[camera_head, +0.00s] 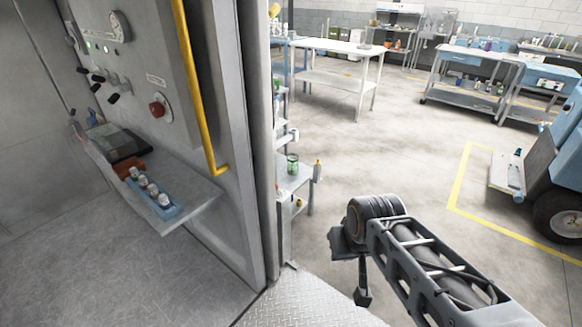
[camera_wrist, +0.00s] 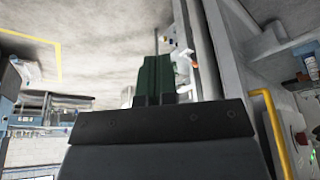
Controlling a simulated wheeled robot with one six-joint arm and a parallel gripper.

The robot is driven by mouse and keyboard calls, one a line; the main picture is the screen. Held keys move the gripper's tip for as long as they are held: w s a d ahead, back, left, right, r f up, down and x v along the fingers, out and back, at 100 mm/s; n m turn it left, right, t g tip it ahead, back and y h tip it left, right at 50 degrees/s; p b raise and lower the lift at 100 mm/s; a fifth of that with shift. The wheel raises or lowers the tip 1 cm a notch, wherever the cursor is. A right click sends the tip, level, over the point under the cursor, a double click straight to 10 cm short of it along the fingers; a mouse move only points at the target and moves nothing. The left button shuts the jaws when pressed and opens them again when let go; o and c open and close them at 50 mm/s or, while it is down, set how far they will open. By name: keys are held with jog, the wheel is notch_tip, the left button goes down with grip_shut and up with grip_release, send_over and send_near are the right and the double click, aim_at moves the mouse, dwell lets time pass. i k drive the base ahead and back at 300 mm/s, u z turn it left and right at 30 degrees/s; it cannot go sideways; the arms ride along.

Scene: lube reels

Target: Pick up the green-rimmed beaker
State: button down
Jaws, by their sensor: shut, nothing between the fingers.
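The green-rimmed beaker (camera_head: 293,162) is a small glass with a green rim. It stands upright on a small grey shelf stand (camera_head: 297,178) just right of the door post in the head view. My gripper (camera_head: 363,297) points down over the floor, to the right of and nearer than the stand, well apart from the beaker. In the wrist view my gripper's dark green fingers (camera_wrist: 154,75) are together with nothing between them. I cannot make out the beaker for sure in the wrist view.
A grey post (camera_head: 264,130) and a cabin panel with a yellow handle (camera_head: 197,90) are on the left. A blue wheeled machine (camera_head: 555,165) is at right. The floor between is clear.

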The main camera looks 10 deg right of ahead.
aim_at(293, 165)
jog(key=z, duration=0.8)
jog(key=i, duration=3.85)
jog(key=u, duration=4.7)
